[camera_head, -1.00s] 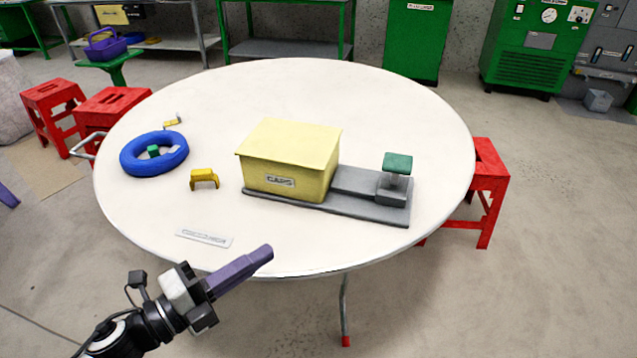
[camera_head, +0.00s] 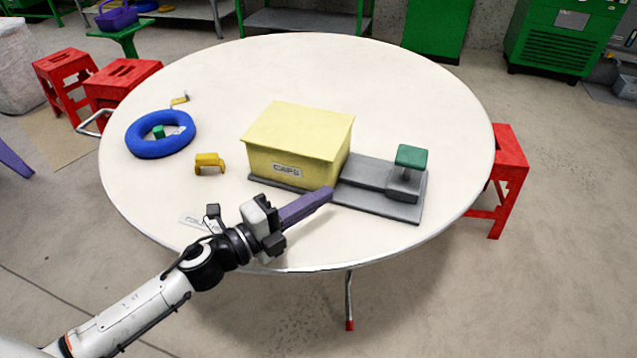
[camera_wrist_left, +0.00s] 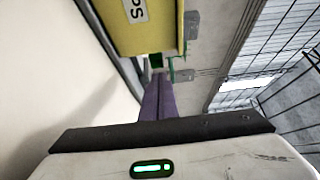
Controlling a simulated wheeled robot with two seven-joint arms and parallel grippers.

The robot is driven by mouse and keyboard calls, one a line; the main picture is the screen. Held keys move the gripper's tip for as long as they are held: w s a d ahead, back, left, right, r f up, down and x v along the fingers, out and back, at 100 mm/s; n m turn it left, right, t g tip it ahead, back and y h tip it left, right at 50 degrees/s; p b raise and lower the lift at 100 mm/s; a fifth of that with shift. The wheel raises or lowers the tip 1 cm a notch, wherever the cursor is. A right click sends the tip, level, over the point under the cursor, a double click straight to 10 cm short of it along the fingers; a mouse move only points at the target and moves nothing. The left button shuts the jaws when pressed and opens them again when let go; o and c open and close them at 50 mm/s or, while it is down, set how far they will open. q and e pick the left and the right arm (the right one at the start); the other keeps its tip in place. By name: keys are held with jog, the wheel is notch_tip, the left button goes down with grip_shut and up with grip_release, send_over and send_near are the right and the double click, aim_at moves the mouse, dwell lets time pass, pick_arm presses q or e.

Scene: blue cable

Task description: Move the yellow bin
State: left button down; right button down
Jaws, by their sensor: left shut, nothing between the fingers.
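The yellow bin (camera_head: 297,140), a box with a "CAPS" label on its front, sits on a grey base plate (camera_head: 410,203) on the round white table. It also shows at the top of the left wrist view (camera_wrist_left: 150,32), with part of its label. My left gripper (camera_head: 328,194) has long purple fingers and is shut and empty. In the head view its tips appear just in front of the bin's lower right corner, over the plate's front edge. Whether they touch is unclear. The fingers (camera_wrist_left: 157,98) point toward the bin in the wrist view. My right gripper is not in view.
A grey block with a green top (camera_head: 411,157) stands on the plate's right part. A blue cable coil (camera_head: 140,147), a yellow bracket (camera_head: 209,162) and a small yellow piece (camera_head: 180,99) lie at left. Red stools (camera_head: 510,160) flank the table. The table's back is clear.

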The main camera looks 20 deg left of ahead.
pick_arm(q)
jog(key=w, duration=0.3)
jog(key=shift+w+a, duration=0.1)
jog(key=shift+a, duration=0.3)
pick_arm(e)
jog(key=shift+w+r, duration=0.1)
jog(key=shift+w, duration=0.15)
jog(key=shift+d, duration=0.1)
